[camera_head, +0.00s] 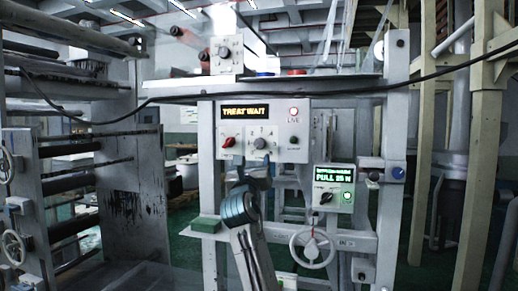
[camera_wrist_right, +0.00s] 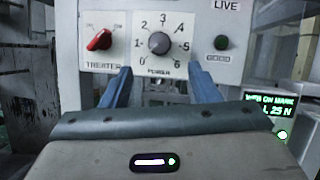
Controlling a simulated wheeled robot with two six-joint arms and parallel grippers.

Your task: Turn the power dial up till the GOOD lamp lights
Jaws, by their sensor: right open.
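The grey panel holds the round power dial (camera_head: 260,143), which shows larger in the wrist view (camera_wrist_right: 160,44) inside a scale from 0 to 6. I cannot tell surely where its pointer stands. To its right the small GOOD lamp (camera_wrist_right: 221,42) is dark green and looks unlit; its label is blurred. The display (camera_head: 250,113) above reads TREAT WAIT in amber. My right gripper (camera_head: 258,167) is open just below and in front of the dial. Its two blue fingers (camera_wrist_right: 160,75) stand apart, below either side of the dial, with nothing between them. My left gripper is out of view.
The red treater switch (camera_wrist_right: 99,40) is left of the dial. A red LIVE lamp (camera_head: 293,111) glows above. A lower box (camera_head: 333,188) with a green PULL display sits right, over a handwheel (camera_head: 312,248). A dark cable (camera_head: 380,91) crosses above the panel.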

